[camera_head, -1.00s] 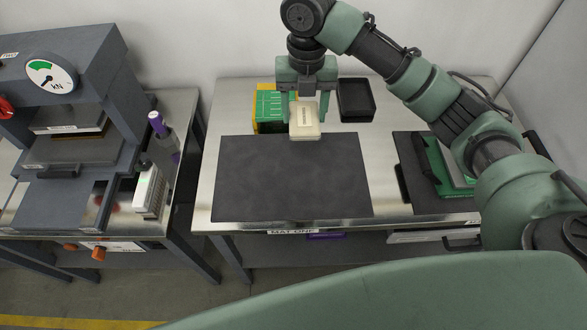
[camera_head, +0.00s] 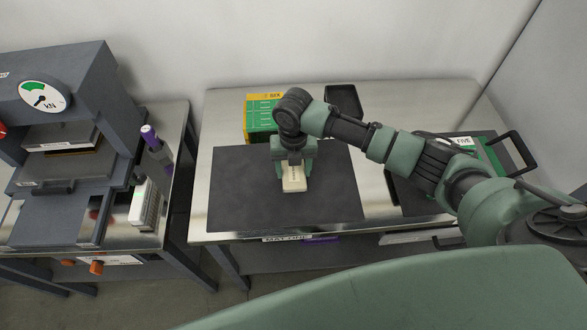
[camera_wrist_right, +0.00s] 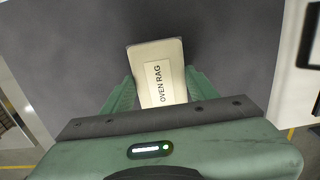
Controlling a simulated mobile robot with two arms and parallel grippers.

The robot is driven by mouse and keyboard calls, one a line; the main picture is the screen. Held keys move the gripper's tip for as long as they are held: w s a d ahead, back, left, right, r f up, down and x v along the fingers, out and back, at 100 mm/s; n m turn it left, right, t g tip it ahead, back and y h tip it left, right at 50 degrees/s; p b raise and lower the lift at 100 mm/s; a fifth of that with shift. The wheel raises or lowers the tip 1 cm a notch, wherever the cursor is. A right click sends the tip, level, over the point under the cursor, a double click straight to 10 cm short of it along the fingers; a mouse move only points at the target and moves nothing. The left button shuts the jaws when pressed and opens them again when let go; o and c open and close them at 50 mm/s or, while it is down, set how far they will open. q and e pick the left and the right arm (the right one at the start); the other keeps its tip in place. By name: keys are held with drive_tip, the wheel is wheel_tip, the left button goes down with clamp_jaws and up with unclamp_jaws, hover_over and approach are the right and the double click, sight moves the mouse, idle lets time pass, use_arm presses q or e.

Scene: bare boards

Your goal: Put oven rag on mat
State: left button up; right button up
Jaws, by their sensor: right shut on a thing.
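The oven rag (camera_head: 294,184) is a cream folded block with a label reading "OVEN RAG", which shows in the right wrist view (camera_wrist_right: 158,82). My right gripper (camera_head: 293,166) is shut on it, with a green finger on each side in the right wrist view (camera_wrist_right: 158,92). The dark grey mat (camera_head: 240,190) lies flat on the metal table, with a label reading "MAT ONE" at the table's front edge. The rag is over the middle of the mat; I cannot tell whether it touches it. My left gripper is not in view.
A green and yellow box (camera_head: 261,112) and a black tray (camera_head: 343,99) stand behind the mat. A second dark mat with a green case (camera_head: 494,158) is at the right.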

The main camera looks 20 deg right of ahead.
sight(293, 172)
drive_tip(key=shift+f, duration=0.5)
drive_tip(key=o, duration=1.2)
drive_tip(key=shift+f, duration=0.15)
wheel_tip(293, 172, up, 12)
drive_tip(key=shift+r+b, duration=0.2)
drive_tip(key=shift+b, duration=0.55)
